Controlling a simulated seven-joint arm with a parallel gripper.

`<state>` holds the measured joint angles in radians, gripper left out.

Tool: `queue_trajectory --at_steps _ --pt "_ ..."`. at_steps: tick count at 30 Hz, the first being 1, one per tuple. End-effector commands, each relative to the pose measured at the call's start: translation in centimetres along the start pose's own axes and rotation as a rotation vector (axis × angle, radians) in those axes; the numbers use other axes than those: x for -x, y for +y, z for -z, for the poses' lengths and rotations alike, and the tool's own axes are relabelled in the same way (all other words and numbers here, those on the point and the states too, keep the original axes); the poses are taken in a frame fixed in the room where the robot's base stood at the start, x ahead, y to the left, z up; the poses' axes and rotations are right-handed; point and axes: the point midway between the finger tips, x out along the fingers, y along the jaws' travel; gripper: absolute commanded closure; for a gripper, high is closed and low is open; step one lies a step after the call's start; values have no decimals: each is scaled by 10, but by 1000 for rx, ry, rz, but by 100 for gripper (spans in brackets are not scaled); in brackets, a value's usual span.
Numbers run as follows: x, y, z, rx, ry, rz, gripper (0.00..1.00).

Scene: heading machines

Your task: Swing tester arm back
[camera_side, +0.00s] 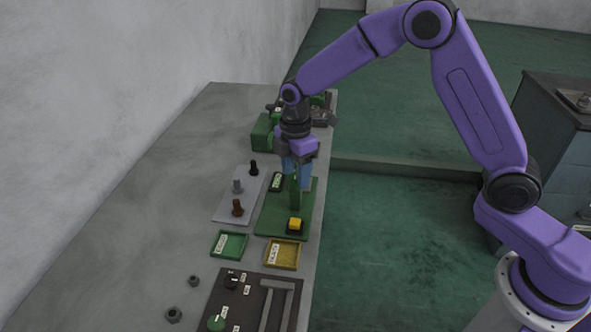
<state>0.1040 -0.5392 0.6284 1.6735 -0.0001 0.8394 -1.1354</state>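The tester has a green base plate (272,221) on the bench, with a green upright part (296,194) standing on it.
A green tray (229,244) and yellow tray (282,255) lie in front. A dark control panel (253,304) and loose nuts (174,314) are nearer. A green machine (262,133) stands behind. The bench's left is clear.

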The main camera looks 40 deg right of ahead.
Motion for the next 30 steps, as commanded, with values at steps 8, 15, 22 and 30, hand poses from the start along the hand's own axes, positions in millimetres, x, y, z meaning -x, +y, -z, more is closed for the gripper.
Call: queue_trajectory --at_steps 8,15,22,30 --pt "0 0 0 0 0 0 100" --pt "0 0 0 35 0 0 100" --pt "1 0 0 160 0 0 100" --pt "1 0 0 403 0 0 100"
